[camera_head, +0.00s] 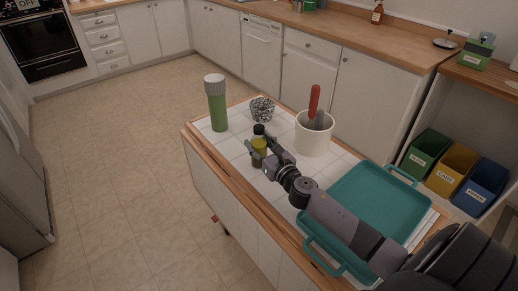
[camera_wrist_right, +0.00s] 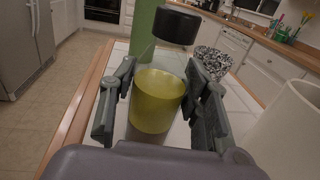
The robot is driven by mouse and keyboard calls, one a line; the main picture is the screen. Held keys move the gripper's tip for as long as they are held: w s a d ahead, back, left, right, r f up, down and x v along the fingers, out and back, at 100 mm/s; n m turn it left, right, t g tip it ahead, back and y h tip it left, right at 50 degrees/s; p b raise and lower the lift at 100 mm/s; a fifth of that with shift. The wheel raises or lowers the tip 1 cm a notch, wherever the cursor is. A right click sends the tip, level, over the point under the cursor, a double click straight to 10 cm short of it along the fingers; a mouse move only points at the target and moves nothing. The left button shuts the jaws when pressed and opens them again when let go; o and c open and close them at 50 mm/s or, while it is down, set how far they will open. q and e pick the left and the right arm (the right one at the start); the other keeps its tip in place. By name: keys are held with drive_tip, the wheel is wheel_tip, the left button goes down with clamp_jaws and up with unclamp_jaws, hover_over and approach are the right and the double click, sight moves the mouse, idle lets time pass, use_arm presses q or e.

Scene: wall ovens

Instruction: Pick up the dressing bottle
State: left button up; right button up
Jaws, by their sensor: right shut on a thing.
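The dressing bottle (camera_head: 259,145), with yellow-green contents and a black cap, stands upright on the white tiled island top (camera_head: 236,146). My right gripper (camera_head: 262,148) is shut on it. In the right wrist view, the bottle (camera_wrist_right: 157,100) is between the two fingers of my right gripper (camera_wrist_right: 160,105), with its black cap above them. I cannot tell whether its base touches the tiles. My left gripper is in neither view.
A green shaker (camera_head: 216,108) with a grey lid stands beyond the bottle. A speckled bowl (camera_head: 262,109) and a white crock (camera_head: 313,138) with red-handled utensils are close by. A teal tray (camera_head: 372,195) lies under my right arm. Floor is clear left of the island.

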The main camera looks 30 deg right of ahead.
drive_tip(key=shift+r, duration=0.15)
wheel_tip(320, 180, up, 10)
drive_tip(key=p, duration=0.3)
drive_tip(key=shift+f, duration=0.25)
wheel_tip(320, 180, up, 16)
drive_tip(key=p, duration=0.1)
hover_over(259, 127)
drive_tip(key=shift+f, duration=2.8)
drive_tip(key=shift+d+f, duration=0.1)
